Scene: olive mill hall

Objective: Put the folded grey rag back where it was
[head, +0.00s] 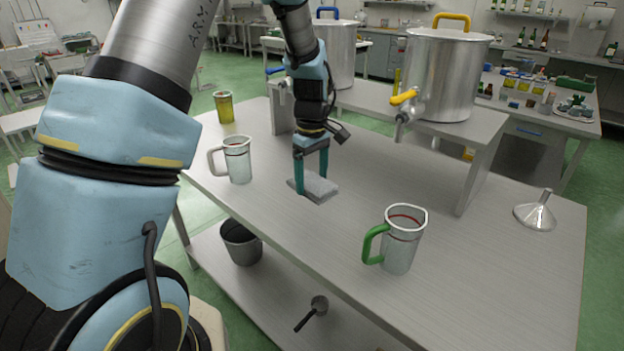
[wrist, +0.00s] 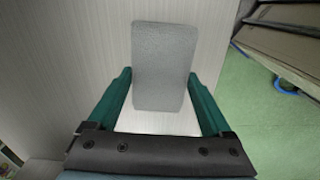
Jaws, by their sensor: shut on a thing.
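The folded grey rag (head: 318,187) is a flat grey pad at the middle of the table (head: 420,280). My gripper (head: 312,184) points down at it, with its teal fingers at the rag's sides. In the wrist view the rag (wrist: 164,65) lies between the two fingers (wrist: 162,95) and reaches out past their tips. The gripper is shut on the rag. The rag is at or just above the table top; I cannot tell whether it touches.
A clear jug with a white handle (head: 238,160) stands left of the rag, and one with a green handle (head: 402,240) stands right. A steel funnel (head: 536,214) is at the far right. Steel pots with taps (head: 440,75) stand on a raised shelf (head: 465,130) behind.

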